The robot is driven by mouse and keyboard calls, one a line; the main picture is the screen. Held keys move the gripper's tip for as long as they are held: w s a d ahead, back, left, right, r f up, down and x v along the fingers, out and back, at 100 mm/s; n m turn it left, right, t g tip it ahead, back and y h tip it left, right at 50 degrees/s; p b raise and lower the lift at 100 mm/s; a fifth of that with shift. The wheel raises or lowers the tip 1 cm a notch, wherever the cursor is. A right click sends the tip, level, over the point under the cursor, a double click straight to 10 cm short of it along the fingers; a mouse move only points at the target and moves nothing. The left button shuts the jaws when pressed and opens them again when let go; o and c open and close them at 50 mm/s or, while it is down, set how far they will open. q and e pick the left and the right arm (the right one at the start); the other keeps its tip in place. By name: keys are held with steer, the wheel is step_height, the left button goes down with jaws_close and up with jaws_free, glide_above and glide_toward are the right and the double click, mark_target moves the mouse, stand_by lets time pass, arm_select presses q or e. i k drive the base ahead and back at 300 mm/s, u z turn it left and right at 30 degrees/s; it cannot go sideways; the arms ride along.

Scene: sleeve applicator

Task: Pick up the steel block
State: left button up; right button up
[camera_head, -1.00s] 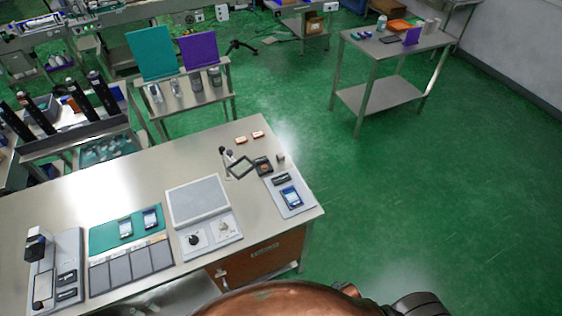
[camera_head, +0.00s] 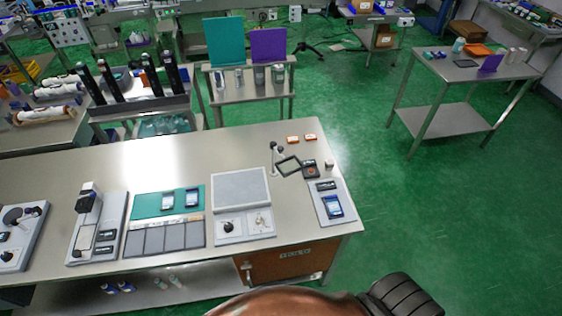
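A small grey-brown block (camera_head: 329,163) stands near the right end of the steel workbench (camera_head: 60,172). It may be the steel block, but it is too small to tell its material. It sits just right of a dark square device (camera_head: 310,169) and above a grey tray (camera_head: 320,213) that holds a phone. Neither of my grippers shows in this view.
Two small orange pieces (camera_head: 292,139) lie at the bench's back right. A magnifier on a stand (camera_head: 288,166) rises beside the dark device. A grey platform (camera_head: 240,188) and a teal mat (camera_head: 150,205) occupy the middle. Green floor (camera_head: 450,215) is clear to the right.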

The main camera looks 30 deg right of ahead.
mark_target(329, 164)
steer(key=u, duration=2.25)
steer(key=k, duration=1.8)
steer(key=z, duration=1.65)
